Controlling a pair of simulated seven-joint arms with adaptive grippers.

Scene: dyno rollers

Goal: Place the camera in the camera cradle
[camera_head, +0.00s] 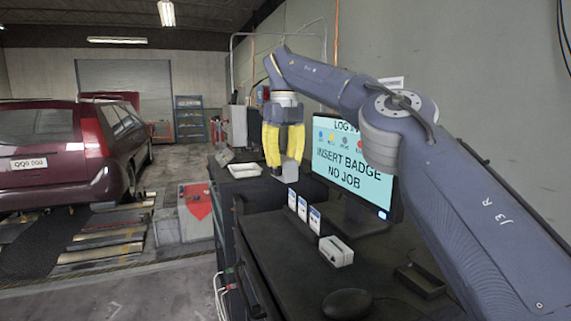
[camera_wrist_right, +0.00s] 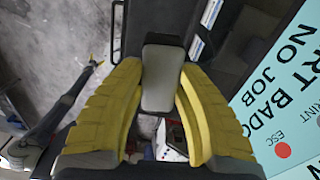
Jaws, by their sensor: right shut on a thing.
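My right gripper (camera_head: 282,165) has yellow fingers and hangs over the far part of the dark bench, left of the screen. It is shut on a small grey block, which I take for the camera (camera_head: 291,172). In the right wrist view the grey camera (camera_wrist_right: 162,78) sits between the two yellow fingers (camera_wrist_right: 160,100), clear of the bench surface as far as I can tell. A small dark open tray (camera_head: 420,281) lies on the near right of the bench; I cannot tell whether it is the cradle. My left gripper is not in the head view.
A screen (camera_head: 352,165) reads "INSERT BADGE NO JOB". Several blue-and-white cards (camera_head: 302,208) stand in a row by a light grey box (camera_head: 336,251). A black mouse (camera_head: 347,303) lies nearer. A white tray (camera_head: 244,170) is at the far left. A dark red car (camera_head: 70,150) stands left.

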